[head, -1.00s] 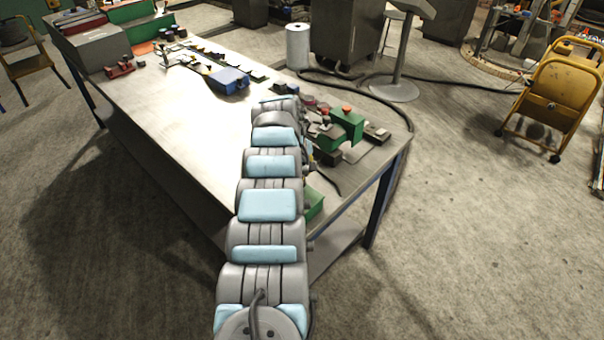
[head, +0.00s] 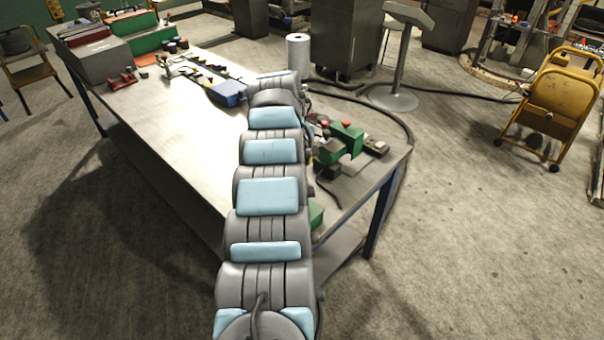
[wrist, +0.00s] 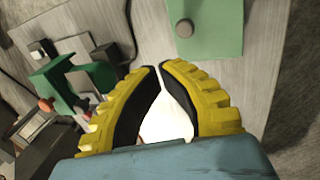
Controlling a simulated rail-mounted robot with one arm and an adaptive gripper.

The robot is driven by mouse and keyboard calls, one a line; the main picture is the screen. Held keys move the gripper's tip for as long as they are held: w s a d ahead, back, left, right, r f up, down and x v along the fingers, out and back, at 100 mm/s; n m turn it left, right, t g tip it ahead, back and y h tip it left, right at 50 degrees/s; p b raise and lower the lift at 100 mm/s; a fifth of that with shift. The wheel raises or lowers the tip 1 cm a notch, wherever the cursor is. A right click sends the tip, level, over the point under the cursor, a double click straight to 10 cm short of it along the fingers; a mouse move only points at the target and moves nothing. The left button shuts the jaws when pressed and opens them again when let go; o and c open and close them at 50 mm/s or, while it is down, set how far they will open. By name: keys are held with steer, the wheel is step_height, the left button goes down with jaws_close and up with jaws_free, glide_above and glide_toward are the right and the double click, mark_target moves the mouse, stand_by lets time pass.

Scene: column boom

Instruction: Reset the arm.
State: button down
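In the head view my arm of grey links with light blue pads reaches from the bottom centre up over the metal table (head: 190,140). My gripper is hidden there behind the arm. In the wrist view my gripper (wrist: 160,68) has two yellow ribbed fingers with black inner pads. Their tips are almost together, with only a thin gap. A bright white patch shows between the pads; I cannot tell what it is, and no held object is clear.
A green flat block (wrist: 204,35) with a grey knob lies beyond the fingertips. A green fixture (wrist: 75,80) lies left of them. In the head view a blue item (head: 228,93) is beside the arm's far end. A grey box (head: 95,62) stands at the far left. The table's left middle is clear.

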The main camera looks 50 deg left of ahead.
steer(key=v, duration=0.2)
steer(key=w+v, duration=0.1)
steer(key=v, duration=0.1)
steer(key=shift+r, duration=0.1)
